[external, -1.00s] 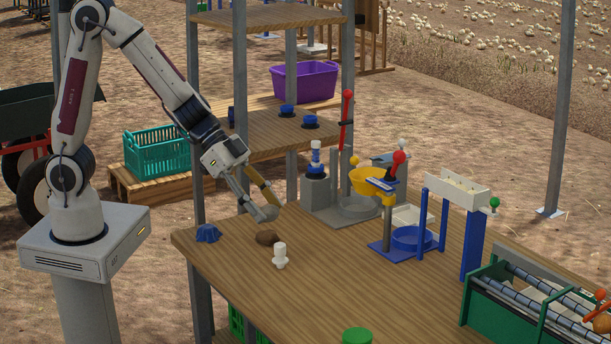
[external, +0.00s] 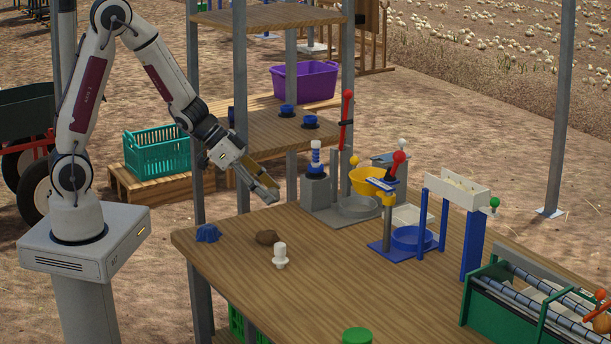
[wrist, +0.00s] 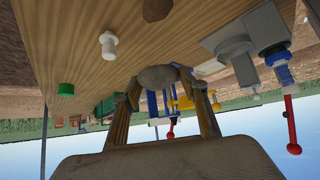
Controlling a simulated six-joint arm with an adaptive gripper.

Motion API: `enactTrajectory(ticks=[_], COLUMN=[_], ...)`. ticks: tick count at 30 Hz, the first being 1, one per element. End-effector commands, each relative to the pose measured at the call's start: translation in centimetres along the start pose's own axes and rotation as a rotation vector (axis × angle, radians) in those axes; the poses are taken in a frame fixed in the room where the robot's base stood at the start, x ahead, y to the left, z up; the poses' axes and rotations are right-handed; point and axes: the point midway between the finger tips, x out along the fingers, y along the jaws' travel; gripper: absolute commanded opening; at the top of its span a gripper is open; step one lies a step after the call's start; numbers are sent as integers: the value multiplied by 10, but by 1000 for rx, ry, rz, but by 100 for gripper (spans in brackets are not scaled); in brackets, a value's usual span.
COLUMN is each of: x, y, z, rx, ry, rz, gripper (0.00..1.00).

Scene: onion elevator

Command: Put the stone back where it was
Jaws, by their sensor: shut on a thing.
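My gripper (external: 268,190) is above the left back part of the wooden table, tilted down to the right. In the wrist view my gripper (wrist: 166,88) is shut on a smooth grey-brown stone (wrist: 158,76) at its fingertips. The stone is clear of the table. In the external view it is hard to tell apart from the fingertips. A brown lump (external: 267,237) lies on the table below and also shows at the top of the wrist view (wrist: 156,9).
Near the brown lump are a white peg-like piece (external: 280,257) and a blue object (external: 208,233). Behind stand a grey stand with a red lever (external: 347,108), a blue press (external: 388,215) and a shelf (external: 265,128). The table's front middle is mostly clear.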

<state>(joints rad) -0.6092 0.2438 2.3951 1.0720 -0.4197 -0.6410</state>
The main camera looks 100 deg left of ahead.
Motion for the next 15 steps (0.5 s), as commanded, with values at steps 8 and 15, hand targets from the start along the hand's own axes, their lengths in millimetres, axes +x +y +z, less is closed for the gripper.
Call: enactTrajectory(ticks=[8,15], x=[-9,-21], y=[-58,-103], z=[30,58], rx=[-83,-149], ry=[-1,0], rz=[-81,-147], gripper=[15,15])
